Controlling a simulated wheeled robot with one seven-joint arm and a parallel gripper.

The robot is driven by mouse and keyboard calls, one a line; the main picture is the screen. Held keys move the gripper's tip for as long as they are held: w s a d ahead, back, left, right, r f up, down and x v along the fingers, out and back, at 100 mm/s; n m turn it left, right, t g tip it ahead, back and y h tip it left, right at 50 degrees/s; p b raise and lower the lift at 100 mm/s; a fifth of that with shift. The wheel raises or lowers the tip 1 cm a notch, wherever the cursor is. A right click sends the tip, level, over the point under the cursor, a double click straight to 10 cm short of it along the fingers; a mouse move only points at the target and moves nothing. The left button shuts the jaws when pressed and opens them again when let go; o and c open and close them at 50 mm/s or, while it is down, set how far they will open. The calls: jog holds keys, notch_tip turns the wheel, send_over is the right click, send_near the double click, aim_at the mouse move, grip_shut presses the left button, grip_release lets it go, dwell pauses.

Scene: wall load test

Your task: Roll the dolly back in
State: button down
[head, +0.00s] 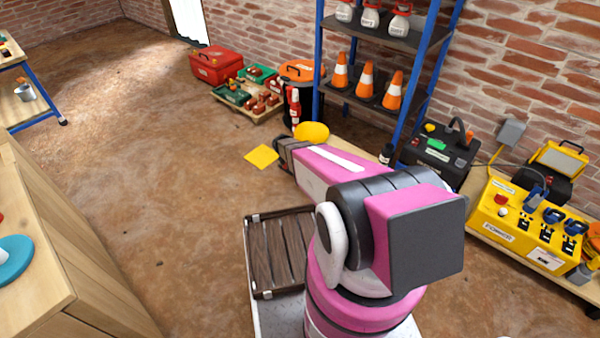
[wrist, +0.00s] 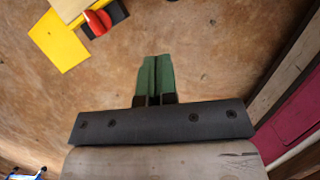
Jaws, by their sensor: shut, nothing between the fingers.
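A low wooden platform (head: 262,119), perhaps the dolly, lies on the floor by the back wall in the head view. It bears a green tray (head: 232,95) and several small brown and red things; its wheels cannot be made out. My gripper (wrist: 153,80) shows in the wrist view with its two green fingers shut together and nothing between them. It points at bare brown floor. In the head view my arm reaches away from me, and its end is short of the platform, to its right. The fingertips are hidden there.
A yellow square (head: 262,156) lies on the floor near my gripper. A red extinguisher (head: 295,105) and an orange-lidded bin (head: 300,72) stand beside a blue-posted shelf (head: 370,105). A wooden bench (head: 75,250) is at left. Floor between is clear.

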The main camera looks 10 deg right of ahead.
aim_at(338, 142)
jog(key=w+d+f+n, duration=0.1)
jog(key=w+d+f, duration=0.2)
jog(key=f, duration=0.4)
jog(key=w+d+f+n, duration=0.2)
jog(key=w+f, duration=0.1)
jog(key=f, duration=0.4)
jog(key=shift+w+d+n, duration=0.3)
jog(key=shift+w+d, duration=0.1)
jog(key=shift+f, duration=0.1)
jog(key=w+d, duration=0.7)
jog(key=d, duration=0.2)
jog(key=w+d, duration=0.7)
jog(key=d, duration=0.3)
jog(key=w+d, duration=0.7)
jog(key=d, duration=0.3)
jog(key=shift+a, duration=0.1)
